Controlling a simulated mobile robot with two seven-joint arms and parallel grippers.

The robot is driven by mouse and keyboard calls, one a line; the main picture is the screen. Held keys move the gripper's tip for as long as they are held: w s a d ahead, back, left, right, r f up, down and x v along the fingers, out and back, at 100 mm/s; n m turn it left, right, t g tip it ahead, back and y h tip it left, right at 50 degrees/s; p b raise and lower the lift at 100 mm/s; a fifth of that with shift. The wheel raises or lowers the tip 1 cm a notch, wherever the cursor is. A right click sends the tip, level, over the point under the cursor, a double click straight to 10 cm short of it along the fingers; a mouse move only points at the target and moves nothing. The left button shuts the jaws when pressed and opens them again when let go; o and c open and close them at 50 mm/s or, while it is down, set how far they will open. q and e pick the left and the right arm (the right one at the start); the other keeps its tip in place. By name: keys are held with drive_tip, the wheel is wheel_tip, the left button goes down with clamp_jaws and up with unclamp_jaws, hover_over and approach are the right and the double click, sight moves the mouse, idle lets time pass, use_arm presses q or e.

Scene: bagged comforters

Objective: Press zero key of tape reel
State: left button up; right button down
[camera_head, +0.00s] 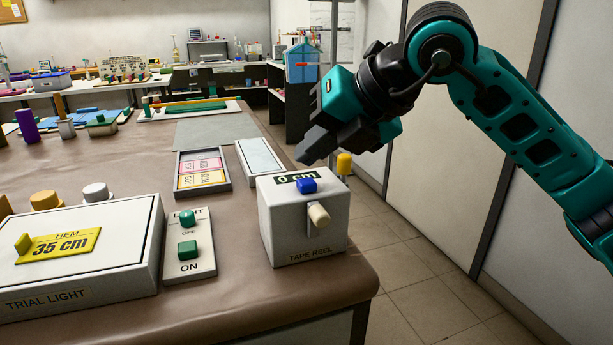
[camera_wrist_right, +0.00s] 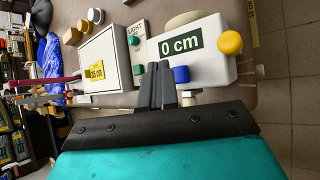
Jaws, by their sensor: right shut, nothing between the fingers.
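The tape reel (camera_head: 285,225) is a white box with a "TAPE REEL" label, at the right front corner of the brown table. Its display (camera_head: 295,177) reads "0 cm". A blue key (camera_head: 306,186) sits on its top, and a beige peg (camera_head: 318,214) sticks out of its front. A yellow knob (camera_head: 344,163) shows at its far right side. My right gripper (camera_head: 308,152) is shut and empty, above and behind the blue key. In the right wrist view its fingertips (camera_wrist_right: 160,66) appear beside the blue key (camera_wrist_right: 181,75); I cannot tell whether they touch. My left gripper is not in view.
Left of the tape reel stands a light switch plate (camera_head: 189,245) with green OFF and ON buttons, beside the trial light box (camera_head: 80,255). Trays (camera_head: 203,170) lie behind. The table's right edge is close to the reel, with open floor (camera_head: 430,285) beyond.

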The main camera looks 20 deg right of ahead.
sight(313, 182)
drive_tip(key=shift+r+p, duration=1.35)
drive_tip(key=shift+r, duration=0.9)
drive_tip(key=shift+f, duration=0.1)
